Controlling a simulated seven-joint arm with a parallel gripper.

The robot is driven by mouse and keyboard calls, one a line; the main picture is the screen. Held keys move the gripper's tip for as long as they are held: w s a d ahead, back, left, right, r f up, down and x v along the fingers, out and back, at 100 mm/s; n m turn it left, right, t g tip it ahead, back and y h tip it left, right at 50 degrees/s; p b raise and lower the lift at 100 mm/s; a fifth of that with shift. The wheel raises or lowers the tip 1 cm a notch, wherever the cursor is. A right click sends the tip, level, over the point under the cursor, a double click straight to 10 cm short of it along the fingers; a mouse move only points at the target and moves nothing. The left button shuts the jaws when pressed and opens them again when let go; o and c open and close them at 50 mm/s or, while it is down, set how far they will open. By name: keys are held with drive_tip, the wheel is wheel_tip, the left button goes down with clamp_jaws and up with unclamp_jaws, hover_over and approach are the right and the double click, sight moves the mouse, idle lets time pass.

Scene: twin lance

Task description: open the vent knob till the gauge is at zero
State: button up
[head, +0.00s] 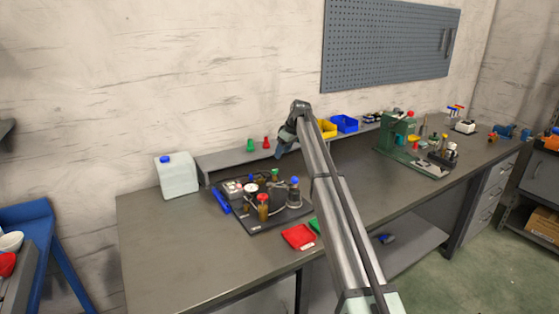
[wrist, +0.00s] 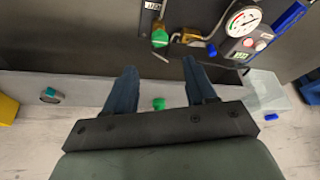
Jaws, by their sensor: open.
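A rig stands on a dark base plate (head: 285,222) on the left part of the bench. Its round white gauge (wrist: 243,20) has a red band; the needle reading is too small to tell. A green knob (wrist: 159,38) stands beside a small labelled plate (wrist: 152,5) whose text I cannot read surely. A brass fitting (wrist: 187,36) and a blue part (wrist: 211,50) lie between it and the gauge. Which knob is the vent is not clear. My gripper (wrist: 160,66) is open and empty, its fingers apart and short of the green knob. In the head view my gripper (head: 284,146) hangs above the rig's back side.
A white jug (head: 178,175) with a blue cap stands left of the rig. A raised shelf (head: 232,158) behind carries green and red cones and yellow and blue bins (head: 344,124). A red packet (head: 299,237) lies at the front edge. A green machine (head: 397,130) stands farther right.

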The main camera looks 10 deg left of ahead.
drive_tip(key=shift+v, duration=1.95)
drive_tip(key=shift+d, duration=0.1)
